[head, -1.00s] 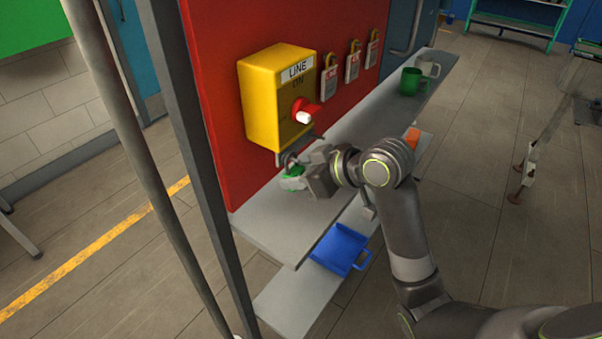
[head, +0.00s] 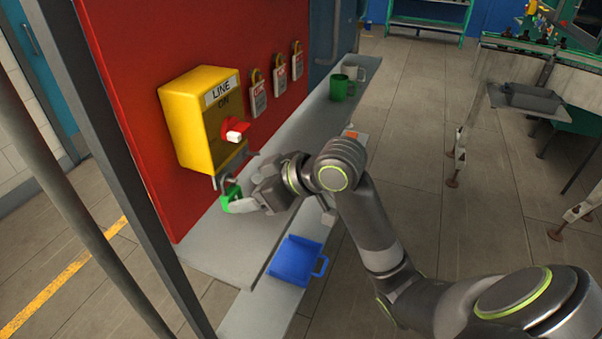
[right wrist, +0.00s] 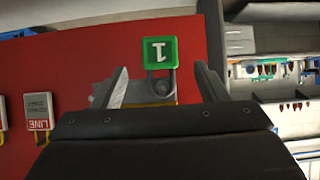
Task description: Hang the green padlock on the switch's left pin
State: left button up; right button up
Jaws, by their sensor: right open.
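The green padlock (head: 231,196) is at the left end of the grey bracket (head: 222,181) under the yellow switch box (head: 196,125). In the right wrist view the padlock (right wrist: 160,52), marked 1, has its shackle at the bracket. Whether the shackle goes around the left pin is too small to tell. My right gripper (head: 240,203) is just right of the padlock in the head view. In the right wrist view its fingers (right wrist: 163,84) are spread apart, with the padlock's body beyond their tips. My left gripper is not in view.
Several tagged padlocks hang on the red panel (head: 130,60) right of the box. A grey shelf (head: 225,245) runs below, with a green mug (head: 341,88) and a grey mug at its far end. A blue dustpan-like tray (head: 295,262) lies lower. A dark post stands at left.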

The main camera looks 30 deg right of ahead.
jog(key=p+v, duration=1)
jog(key=v, duration=0.4)
dwell(0.6)
